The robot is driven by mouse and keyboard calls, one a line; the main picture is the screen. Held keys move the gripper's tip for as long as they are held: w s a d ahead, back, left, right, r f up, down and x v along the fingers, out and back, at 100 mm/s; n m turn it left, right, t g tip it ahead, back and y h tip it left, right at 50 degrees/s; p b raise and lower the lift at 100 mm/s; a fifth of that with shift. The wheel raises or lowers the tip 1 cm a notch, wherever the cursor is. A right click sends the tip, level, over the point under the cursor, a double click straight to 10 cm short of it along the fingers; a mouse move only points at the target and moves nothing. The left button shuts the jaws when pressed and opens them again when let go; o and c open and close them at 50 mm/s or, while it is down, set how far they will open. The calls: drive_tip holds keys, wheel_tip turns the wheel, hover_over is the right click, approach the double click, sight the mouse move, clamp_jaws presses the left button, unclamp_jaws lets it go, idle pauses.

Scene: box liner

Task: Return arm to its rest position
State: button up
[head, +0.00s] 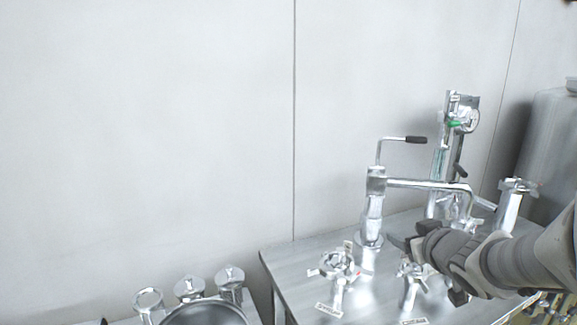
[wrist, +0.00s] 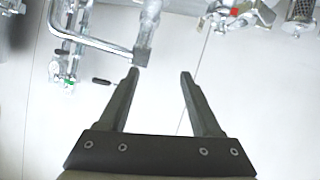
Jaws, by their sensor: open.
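My arm (head: 500,262) reaches in from the right edge of the head view, over a metal table. My gripper (head: 398,242) is at its left end, near the foot of an upright metal post with a crank arm (head: 375,200). In the wrist view my gripper (wrist: 160,75) shows two dark fingers spread apart with nothing between them. The metal post and its bent pipe (wrist: 100,42) show just beyond the left fingertip. I cannot tell how close they are to that finger.
The metal table (head: 290,262) carries several valve-like fittings, one of them a clamp fitting (head: 336,265). A tall gauge stand (head: 440,150) rises behind. A grey tank (head: 550,140) stands at the right. A round vessel (head: 205,312) is at lower left. The space before the left wall is clear.

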drive_tip(key=s+a+r+m+g+p, duration=0.1)
drive_tip(key=s+a+g, duration=0.2)
drive_tip(key=s, duration=0.8)
drive_tip(key=s+a+m+g+p, duration=0.1)
drive_tip(key=s+a+g, duration=0.3)
drive_tip(key=s+a, duration=0.4)
drive_tip(key=s, duration=0.4)
drive_tip(key=shift+s+r+m+g, duration=0.25)
drive_tip(key=shift+r+m+g, duration=0.05)
drive_tip(key=shift+r, duration=0.05)
